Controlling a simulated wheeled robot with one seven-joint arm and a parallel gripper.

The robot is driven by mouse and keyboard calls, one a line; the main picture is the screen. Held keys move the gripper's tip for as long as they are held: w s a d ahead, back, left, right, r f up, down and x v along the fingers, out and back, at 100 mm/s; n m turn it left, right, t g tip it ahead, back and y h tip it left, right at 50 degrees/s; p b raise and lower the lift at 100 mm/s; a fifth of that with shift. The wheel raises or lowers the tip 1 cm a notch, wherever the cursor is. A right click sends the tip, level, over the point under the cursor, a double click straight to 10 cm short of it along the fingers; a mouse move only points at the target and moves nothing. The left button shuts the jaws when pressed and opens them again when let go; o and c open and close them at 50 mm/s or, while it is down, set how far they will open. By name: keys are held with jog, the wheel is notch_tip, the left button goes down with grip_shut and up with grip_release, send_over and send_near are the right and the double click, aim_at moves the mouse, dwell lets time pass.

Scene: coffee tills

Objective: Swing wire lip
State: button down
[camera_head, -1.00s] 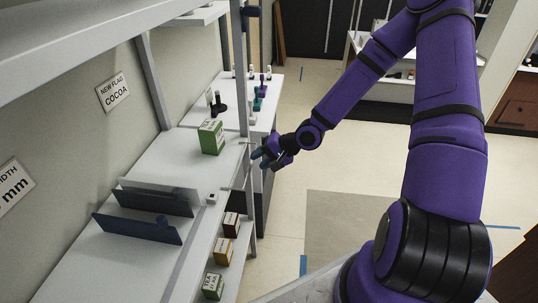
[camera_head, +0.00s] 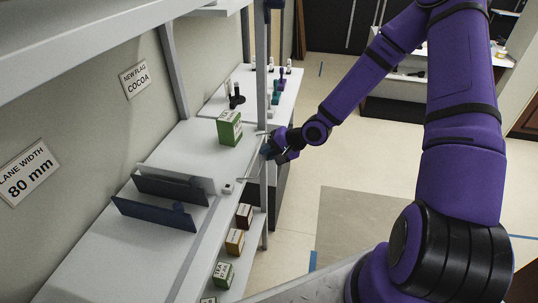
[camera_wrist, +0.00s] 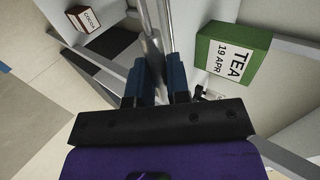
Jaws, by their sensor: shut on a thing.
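The wire lip (camera_head: 250,182) is a thin pale wire at the front edge of the white shelf (camera_head: 190,150), near the metal upright. My gripper (camera_head: 266,152) is at the shelf's front edge beside that upright, shut on the wire lip. In the wrist view its blue fingers (camera_wrist: 162,80) stand on both sides of thin shiny metal, and the exact contact is hard to make out. A green tea box (camera_head: 229,128) stands on the shelf, left of my gripper; it also shows in the wrist view (camera_wrist: 228,55), labelled TEA 19 APR.
Several small boxes (camera_head: 235,242) stand on the lower shelf. A cocoa box (camera_wrist: 85,18) shows in the wrist view. A metal upright (camera_head: 261,75) rises close to my gripper. Open floor lies right.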

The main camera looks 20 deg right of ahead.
jog(key=shift+a, duration=0.1)
jog(key=shift+w+a+r, duration=0.2)
jog(key=shift+a+r, duration=0.05)
jog(key=shift+r, duration=0.5)
jog(key=shift+w+a+r, duration=0.3)
jog(key=shift+a+r, duration=0.1)
jog(key=shift+r, duration=0.2)
jog(key=shift+w+a+r, duration=0.35)
jog(key=shift+a+r, duration=0.15)
jog(key=shift+a, duration=0.05)
